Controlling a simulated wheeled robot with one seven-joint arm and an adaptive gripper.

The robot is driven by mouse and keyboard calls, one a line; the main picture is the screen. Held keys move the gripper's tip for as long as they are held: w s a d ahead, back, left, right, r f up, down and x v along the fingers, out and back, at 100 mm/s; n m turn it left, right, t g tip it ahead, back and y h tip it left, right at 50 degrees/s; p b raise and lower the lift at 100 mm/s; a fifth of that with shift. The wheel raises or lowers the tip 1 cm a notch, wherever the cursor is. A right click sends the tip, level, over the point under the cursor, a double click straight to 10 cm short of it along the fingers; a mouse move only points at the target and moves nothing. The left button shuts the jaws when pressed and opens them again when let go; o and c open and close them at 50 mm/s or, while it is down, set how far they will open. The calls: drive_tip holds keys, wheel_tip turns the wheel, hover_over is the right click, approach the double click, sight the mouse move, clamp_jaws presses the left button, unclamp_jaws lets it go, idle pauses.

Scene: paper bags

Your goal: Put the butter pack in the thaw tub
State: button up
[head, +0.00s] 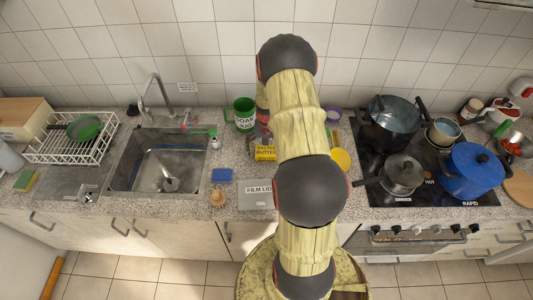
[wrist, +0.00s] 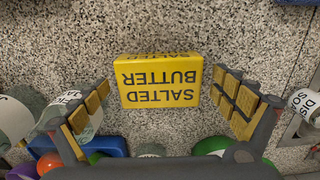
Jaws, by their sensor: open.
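The butter pack (head: 265,153) is a yellow block lettered SALTED BUTTER. It lies on the speckled counter behind the film lid, just left of my arm in the head view. In the wrist view the butter pack (wrist: 160,83) is ahead of my open gripper (wrist: 161,84), between the lines of the two fingers, with a gap on each side. I cannot tell how far above it the fingertips are.
The sink (head: 158,162) is left; a hob with pots, including a blue pot (head: 468,172), is right.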

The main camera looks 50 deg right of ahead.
drive_tip(key=shift+f, duration=0.1)
drive_tip(key=shift+c, duration=1.3)
drive_tip(key=c, duration=1.3)
